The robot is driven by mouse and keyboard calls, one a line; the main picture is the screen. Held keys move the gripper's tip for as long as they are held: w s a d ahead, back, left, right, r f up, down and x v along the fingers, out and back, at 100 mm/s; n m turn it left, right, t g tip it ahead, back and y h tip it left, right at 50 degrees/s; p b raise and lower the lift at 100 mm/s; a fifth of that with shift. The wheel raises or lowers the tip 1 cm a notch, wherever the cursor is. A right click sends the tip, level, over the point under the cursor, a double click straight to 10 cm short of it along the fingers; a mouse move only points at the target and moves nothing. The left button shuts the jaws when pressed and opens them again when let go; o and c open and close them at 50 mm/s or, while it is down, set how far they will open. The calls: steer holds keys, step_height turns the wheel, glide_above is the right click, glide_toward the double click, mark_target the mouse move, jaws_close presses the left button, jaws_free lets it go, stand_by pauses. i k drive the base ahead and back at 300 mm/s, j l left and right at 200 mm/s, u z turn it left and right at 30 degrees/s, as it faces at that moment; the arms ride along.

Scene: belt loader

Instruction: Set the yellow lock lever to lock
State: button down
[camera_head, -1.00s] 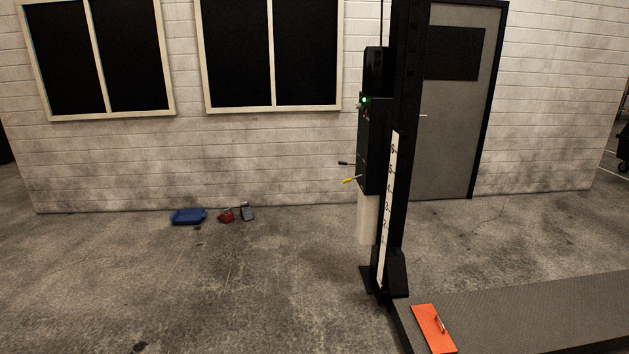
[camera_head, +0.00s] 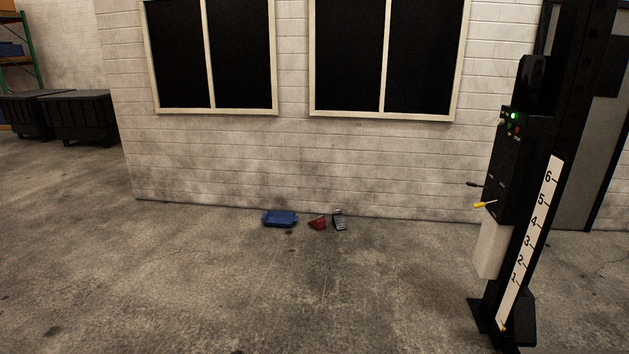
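The yellow lock lever (camera_head: 484,204) sticks out to the left from the lower part of a black control box (camera_head: 510,165) on the right side of the view. It points left and slightly down. A black lever (camera_head: 472,184) sticks out just above it. A green light (camera_head: 513,116) glows near the top of the box, with a red button (camera_head: 517,131) below it. My gripper is not in view.
The box is on a black post with a white numbered scale (camera_head: 529,235). A blue tray (camera_head: 280,218), a red item (camera_head: 317,223) and a grey item (camera_head: 339,220) lie on the floor by the wall. Dark bins (camera_head: 82,117) stand at far left. The floor before the post is clear.

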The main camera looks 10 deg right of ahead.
mark_target(480, 204)
steer(key=i+z, duration=0.25)
steer(key=i, duration=0.2)
steer(key=i+j+z, duration=0.25)
steer(key=i, duration=0.15)
steer(key=i+j+z, duration=0.25)
steer(key=i, duration=0.2)
steer(key=i+l+z, duration=0.2)
steer(key=i, duration=0.85)
steer(key=i+l+z, duration=0.25)
steer(key=i, duration=0.8)
steer(key=j, duration=0.1)
